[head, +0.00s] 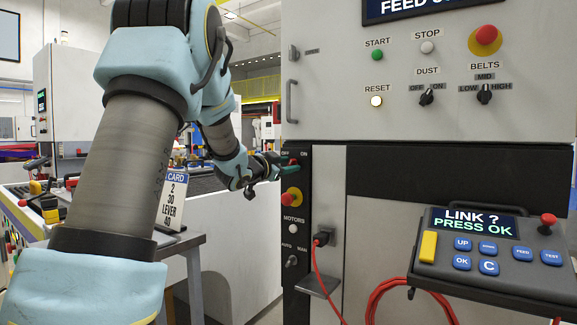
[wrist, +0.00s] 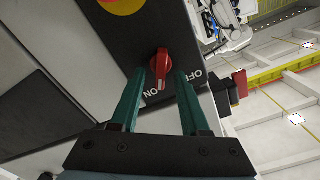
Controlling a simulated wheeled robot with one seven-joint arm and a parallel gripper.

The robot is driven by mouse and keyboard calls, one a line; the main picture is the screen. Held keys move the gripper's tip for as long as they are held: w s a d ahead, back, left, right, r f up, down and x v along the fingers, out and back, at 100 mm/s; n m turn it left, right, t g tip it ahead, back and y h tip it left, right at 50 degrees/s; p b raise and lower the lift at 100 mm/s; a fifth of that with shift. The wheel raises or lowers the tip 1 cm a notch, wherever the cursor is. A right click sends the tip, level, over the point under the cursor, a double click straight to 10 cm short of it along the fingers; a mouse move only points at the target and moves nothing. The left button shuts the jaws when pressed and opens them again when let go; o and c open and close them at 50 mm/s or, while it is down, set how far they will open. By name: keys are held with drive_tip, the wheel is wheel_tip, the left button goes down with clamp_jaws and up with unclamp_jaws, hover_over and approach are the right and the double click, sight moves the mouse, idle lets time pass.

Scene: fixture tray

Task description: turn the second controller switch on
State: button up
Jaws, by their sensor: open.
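A red rotary switch (wrist: 161,68) with ON and OFF labels sits on a black panel (wrist: 108,38) in the wrist view. Its handle has a white mark at the end nearer the ON label than the OFF label; the exact setting is hard to tell. My gripper (wrist: 161,76) is open, its two green fingers on either side of the switch handle, with small gaps visible.
Below my gripper are a red emergency button on yellow (head: 292,196), a MOTORS button (head: 293,228), an AUTO/MAN switch (head: 291,261) and a plugged-in red cable (head: 330,285). A pendant (head: 490,258) reads "LINK ? PRESS OK". A card (head: 173,198) stands at left.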

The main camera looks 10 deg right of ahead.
drive_tip(key=v, duration=1)
drive_tip(key=shift+s+b, duration=0.15)
drive_tip(key=shift+b, duration=0.3)
drive_tip(key=shift+a, duration=0.15)
drive_tip(key=s+a+f+n+g+y, duration=0.1)
drive_tip(key=s+a+f+n+y, duration=0.2)
drive_tip(key=a+f+n+y, duration=0.45)
drive_tip(key=s+a+f+n+g+y, duration=0.15)
drive_tip(key=a+f+y, duration=0.25)
drive_tip(key=a+f, duration=0.5)
drive_tip(key=s+a+f+n+g+y, duration=0.1)
drive_tip(key=s+f+n+g, duration=0.25)
drive_tip(key=s+f, duration=0.4)
drive_tip(key=s+a+f+n+g+y, duration=0.15)
drive_tip(key=s+f+g, duration=0.25)
drive_tip(key=s, duration=0.7)
wheel_tip(320, 180, up, 16)
drive_tip(key=s+h+p, duration=0.1)
drive_tip(key=p, duration=1.6)
drive_tip(key=shift+s+r+g, duration=0.15)
drive_tip(key=shift+r+g, duration=0.1)
drive_tip(key=shift+g, duration=0.05)
